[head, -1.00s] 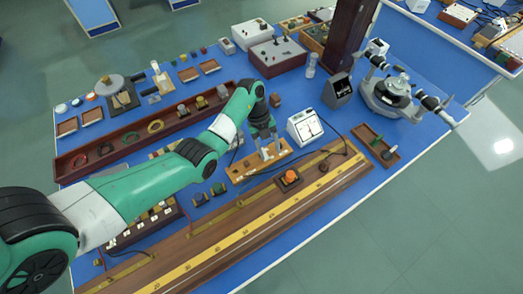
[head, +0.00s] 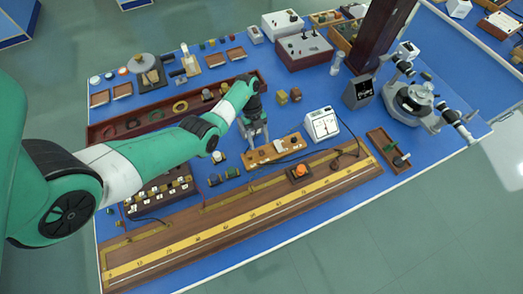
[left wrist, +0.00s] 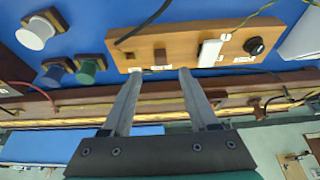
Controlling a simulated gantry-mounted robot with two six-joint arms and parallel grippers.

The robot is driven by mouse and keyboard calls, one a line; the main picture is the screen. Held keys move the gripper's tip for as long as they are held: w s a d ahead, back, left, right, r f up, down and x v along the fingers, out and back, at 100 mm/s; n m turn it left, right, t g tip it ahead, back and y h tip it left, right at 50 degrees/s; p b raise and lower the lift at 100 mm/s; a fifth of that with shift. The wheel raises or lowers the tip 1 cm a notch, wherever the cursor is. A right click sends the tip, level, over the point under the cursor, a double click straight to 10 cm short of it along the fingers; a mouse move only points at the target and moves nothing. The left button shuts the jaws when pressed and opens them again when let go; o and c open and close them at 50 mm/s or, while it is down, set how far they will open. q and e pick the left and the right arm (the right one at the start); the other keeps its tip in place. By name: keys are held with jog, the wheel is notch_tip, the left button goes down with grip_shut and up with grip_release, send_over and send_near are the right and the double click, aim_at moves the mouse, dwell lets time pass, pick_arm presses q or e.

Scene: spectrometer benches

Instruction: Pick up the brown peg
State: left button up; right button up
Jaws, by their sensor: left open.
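A small brown peg (left wrist: 160,55) stands on a light wooden board (left wrist: 120,60) in the left wrist view. It appears between and just beyond the fingertips of my left gripper (left wrist: 160,73), with a visible gap on each side. The gripper is open and empty. In the head view the left gripper (head: 258,141) points down over the left part of the wooden board (head: 262,158). The peg cannot be made out there, close to the fingers. The same board carries a white block (left wrist: 210,52) and a black knob (left wrist: 254,45). My right gripper is not in view.
A long rail with a yellow scale (head: 215,230) runs in front of the board. Blue (left wrist: 53,74) and green (left wrist: 88,70) knobs and a white one (left wrist: 34,35) stand left of it. A white meter (head: 321,124) stands to the right. Thin wires cross nearby.

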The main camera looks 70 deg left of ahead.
aim_at(261, 151)
pick_arm(q)
jog(key=b+x, duration=0.1)
jog(key=x, duration=0.1)
jog(key=b+x, duration=0.1)
jog(key=x, duration=0.2)
jog(key=shift+a+f, duration=0.2)
jog(key=shift+c, duration=0.4)
jog(key=shift+r, duration=0.1)
grip_shut()
